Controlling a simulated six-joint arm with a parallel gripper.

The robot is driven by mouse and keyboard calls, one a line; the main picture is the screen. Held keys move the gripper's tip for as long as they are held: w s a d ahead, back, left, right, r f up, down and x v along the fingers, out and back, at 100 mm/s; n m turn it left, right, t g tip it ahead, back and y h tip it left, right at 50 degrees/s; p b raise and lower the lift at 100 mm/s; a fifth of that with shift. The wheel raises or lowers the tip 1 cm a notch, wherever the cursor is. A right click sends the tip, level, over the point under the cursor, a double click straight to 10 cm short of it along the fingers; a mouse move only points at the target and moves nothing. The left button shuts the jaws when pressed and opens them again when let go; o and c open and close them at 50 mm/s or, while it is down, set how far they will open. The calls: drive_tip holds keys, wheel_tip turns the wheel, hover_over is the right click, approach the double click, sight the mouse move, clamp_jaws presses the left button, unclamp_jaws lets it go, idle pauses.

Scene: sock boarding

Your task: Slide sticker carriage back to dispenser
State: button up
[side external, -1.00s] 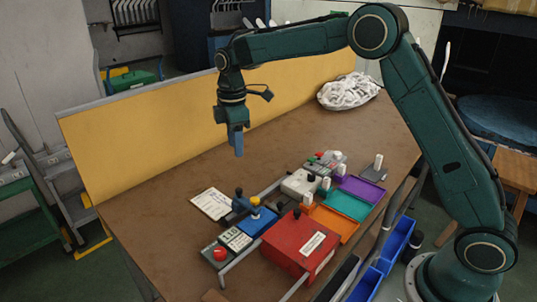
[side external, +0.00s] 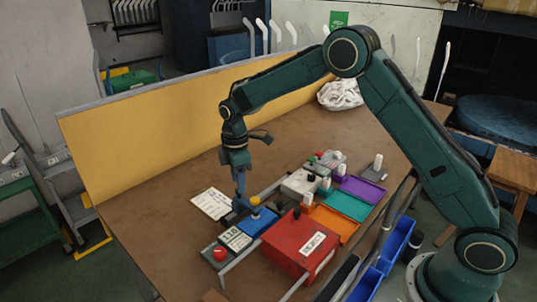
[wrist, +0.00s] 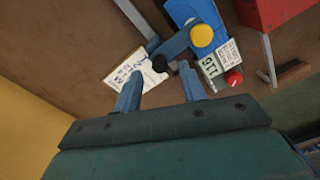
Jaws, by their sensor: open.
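A dark blue-grey slide piece (side external: 240,206) with a dark knob stands beside a blue plate (side external: 264,221) and a yellow knob (side external: 255,201). I cannot tell for sure which part is the sticker carriage or which is the dispenser. A red box (side external: 292,245) with a white label stands to the right. My gripper (side external: 240,190) points down just above the slide piece. In the wrist view its two fingers (wrist: 163,88) are apart, with nothing between them.
A printed white sheet (side external: 211,203) lies to the left. A number display (side external: 235,239) and a red button (side external: 220,254) sit in front. Orange, teal (side external: 347,205) and purple trays line the right side. A yellow panel (side external: 150,150) bounds the back-left edge.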

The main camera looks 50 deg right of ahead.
drive_tip(key=shift+f, duration=1.1)
clamp_jaws()
